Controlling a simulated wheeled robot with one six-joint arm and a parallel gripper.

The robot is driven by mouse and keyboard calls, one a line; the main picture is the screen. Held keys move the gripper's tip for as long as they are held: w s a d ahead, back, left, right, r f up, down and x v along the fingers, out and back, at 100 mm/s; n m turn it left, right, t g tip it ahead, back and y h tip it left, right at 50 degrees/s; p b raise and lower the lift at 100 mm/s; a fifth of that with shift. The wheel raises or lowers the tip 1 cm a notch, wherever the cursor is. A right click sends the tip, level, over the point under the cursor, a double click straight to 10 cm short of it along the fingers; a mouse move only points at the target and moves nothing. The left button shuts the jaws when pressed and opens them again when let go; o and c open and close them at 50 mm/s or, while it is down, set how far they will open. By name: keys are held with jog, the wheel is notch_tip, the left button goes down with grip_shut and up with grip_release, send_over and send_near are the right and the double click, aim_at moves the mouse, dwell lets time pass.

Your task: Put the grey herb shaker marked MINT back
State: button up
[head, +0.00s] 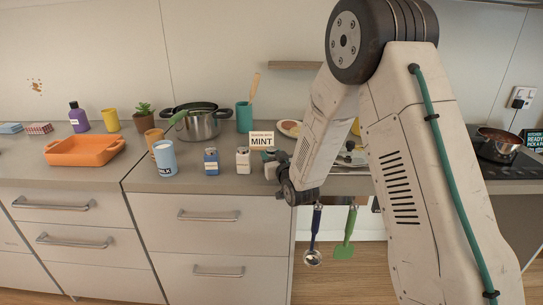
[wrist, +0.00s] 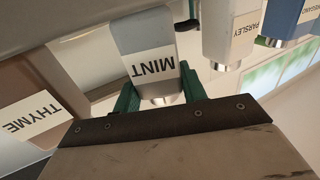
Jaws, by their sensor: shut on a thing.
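The grey MINT shaker (wrist: 148,42) is between the green fingers of my gripper (wrist: 158,88) in the wrist view, which shows it upside down with its metal cap towards the palm. My gripper is shut on it. In the head view my gripper (head: 283,176) is at the counter's front edge, right of the white shaker (head: 243,160), and the held shaker is mostly hidden. I cannot tell whether its base touches the counter. A card reading MINT (head: 262,141) stands just behind.
The blue shaker (head: 211,161) and PARSLEY shaker (wrist: 230,35) stand on one side, the brown THYME shaker (wrist: 45,90) on the other. A milk cup (head: 165,158), steel pot (head: 199,123) and orange tray (head: 84,151) are further left. A ladle (head: 313,256) and green spatula (head: 345,250) hang below.

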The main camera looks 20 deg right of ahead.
jog(key=o, duration=1)
jog(key=shift+a+f, duration=0.1)
jog(key=s+d+r+g, duration=0.1)
jog(key=s+r+g, duration=0.3)
jog(key=s, duration=1.2)
jog(key=s+d+r+g, duration=0.1)
jog(key=s+r+g, duration=0.3)
jog(key=s, duration=1.2)
jog(key=s+d+r+g+h, duration=0.1)
jog(key=s+r+g, duration=0.4)
jog(key=s, duration=1.2)
jog(key=g, duration=0.3)
jog(key=shift+m+g, duration=0.4)
